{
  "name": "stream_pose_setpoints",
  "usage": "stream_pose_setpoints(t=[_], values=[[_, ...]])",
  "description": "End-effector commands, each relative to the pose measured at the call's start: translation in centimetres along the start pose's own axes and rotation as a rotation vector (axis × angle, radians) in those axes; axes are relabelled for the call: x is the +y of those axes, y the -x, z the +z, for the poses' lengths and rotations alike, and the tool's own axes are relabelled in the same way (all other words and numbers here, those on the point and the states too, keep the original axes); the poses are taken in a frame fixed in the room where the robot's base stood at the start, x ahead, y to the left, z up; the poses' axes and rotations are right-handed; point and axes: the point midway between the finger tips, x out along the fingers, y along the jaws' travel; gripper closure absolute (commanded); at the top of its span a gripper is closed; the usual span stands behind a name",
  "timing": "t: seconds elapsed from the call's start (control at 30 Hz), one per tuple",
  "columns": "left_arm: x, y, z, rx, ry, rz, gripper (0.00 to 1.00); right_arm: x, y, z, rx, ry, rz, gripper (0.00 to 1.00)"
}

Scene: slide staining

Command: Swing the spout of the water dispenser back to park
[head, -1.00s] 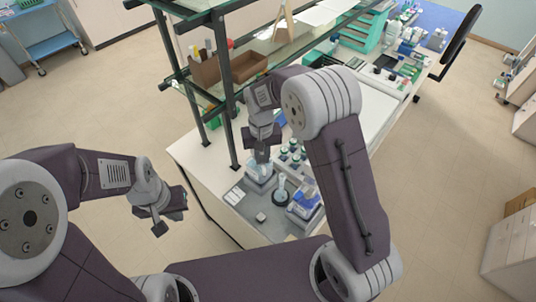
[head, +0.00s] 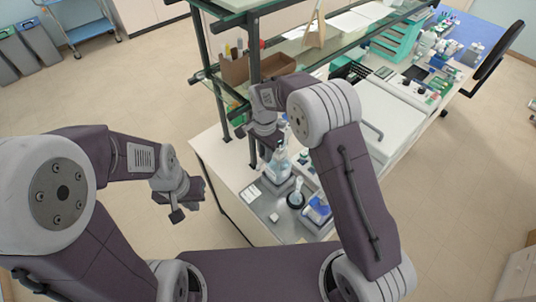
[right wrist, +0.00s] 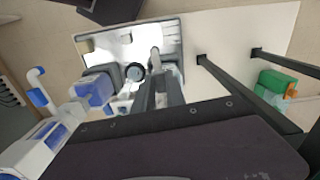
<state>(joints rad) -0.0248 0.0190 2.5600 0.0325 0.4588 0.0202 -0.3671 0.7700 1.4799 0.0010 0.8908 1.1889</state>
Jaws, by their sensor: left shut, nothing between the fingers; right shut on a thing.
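In the right wrist view, a white and blue device (right wrist: 38,142) with a bent white spout (right wrist: 37,80) is close by at the left. My right gripper (right wrist: 157,75) is shut on a thin light-grey piece (right wrist: 155,62); I cannot tell what it belongs to. My left gripper (head: 181,205) is shut and empty, away from the bench over the floor.
A blue and white box (head: 318,209) and a dark round stand (head: 296,199) share the tray. A shelf frame with dark posts (head: 252,120) rises behind my right gripper and carries a brown box (head: 256,68).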

Motion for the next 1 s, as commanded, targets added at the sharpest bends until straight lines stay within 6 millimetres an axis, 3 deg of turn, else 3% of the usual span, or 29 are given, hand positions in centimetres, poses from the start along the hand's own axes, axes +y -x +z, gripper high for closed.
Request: stream_pose_setpoints(t=[0.77,0.8,0.83,1.0], values=[[0.0,0.16,-0.02,0.0,0.0,0.0,1.0,-0.47,-0.14,-0.16,0.002,-0.09,0.005,1.0],[0.0,0.16,-0.02,0.0,0.0,0.0,1.0,-0.48,-0.13,-0.15,0.002,-0.09,0.005,0.73],[0.0,0.16,-0.01,0.0,0.0,0.0,1.0,-0.49,-0.13,-0.15,0.002,-0.09,0.004,0.65],[0.0,0.17,-0.02,0.0,0.0,0.0,1.0,-0.54,-0.08,-0.11,0.001,-0.089,0.003,0.62]])
